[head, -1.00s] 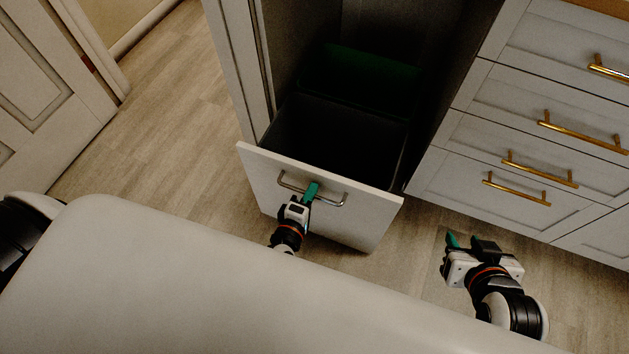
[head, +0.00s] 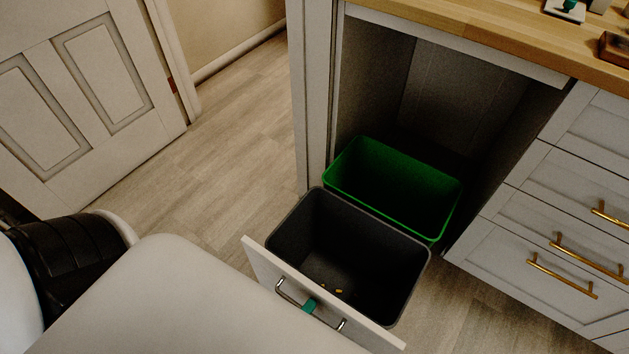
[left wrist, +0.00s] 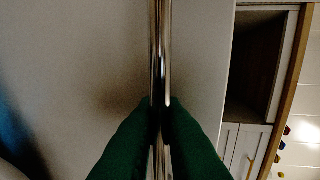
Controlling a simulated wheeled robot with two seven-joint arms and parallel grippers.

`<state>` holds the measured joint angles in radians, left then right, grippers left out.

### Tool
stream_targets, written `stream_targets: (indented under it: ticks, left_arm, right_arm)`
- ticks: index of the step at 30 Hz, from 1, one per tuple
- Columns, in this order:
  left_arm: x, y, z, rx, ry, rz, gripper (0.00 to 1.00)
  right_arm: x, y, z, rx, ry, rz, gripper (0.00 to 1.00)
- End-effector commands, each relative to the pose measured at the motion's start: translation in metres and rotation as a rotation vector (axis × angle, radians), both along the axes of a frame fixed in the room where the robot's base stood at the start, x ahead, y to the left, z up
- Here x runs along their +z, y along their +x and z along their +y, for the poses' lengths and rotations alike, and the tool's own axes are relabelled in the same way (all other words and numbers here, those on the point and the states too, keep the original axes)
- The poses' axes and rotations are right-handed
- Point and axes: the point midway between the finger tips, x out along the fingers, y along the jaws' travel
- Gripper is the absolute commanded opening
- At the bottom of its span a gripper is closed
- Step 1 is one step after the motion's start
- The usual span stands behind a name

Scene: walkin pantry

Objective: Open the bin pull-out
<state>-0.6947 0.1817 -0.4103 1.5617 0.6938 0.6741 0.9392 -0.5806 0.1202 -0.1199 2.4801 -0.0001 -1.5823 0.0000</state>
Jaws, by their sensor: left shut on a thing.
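The bin pull-out stands out from its cabinet, with a white front panel (head: 262,262) and a silver bar handle (head: 340,324). Behind the panel are a dark grey bin (head: 352,235) and a green bin (head: 395,180), both open at the top. A few small yellowish bits lie in the grey bin. My left gripper (head: 310,305) shows only as green fingertips at the handle. In the left wrist view its green fingers (left wrist: 161,112) are shut around the shiny handle bar (left wrist: 160,50). My right gripper is out of view.
White drawers (head: 540,245) with brass handles stand right of the cabinet opening. A wooden counter (head: 470,38) runs above. A panelled white door (head: 80,95) is at the left. The wood-look floor (head: 220,150) between is clear.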

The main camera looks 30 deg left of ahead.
Motion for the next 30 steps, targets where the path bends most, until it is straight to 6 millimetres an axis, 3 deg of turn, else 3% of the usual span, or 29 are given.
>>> stream_targets:
  ticks: [14, 15, 18, 26, 30]
  left_arm:
    - [0.0, -0.006, 0.0, 0.0, 0.0, 0.001, 0.0]
    - [-0.001, -0.006, 0.0, 0.0, 0.0, 0.001, 0.13]
    - [0.0, -0.006, 0.0, 0.0, 0.0, 0.001, 0.28]
    - [0.0, -0.006, 0.0, 0.0, 0.0, 0.0, 0.28]
    - [0.002, -0.015, 0.001, 0.0, 0.0, 0.002, 0.28]
  right_arm:
    - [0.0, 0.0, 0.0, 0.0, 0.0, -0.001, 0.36]
    - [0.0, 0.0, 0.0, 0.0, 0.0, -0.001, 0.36]
    - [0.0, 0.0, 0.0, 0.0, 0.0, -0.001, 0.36]
    - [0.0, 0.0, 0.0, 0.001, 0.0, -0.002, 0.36]
    - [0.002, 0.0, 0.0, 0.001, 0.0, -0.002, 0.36]
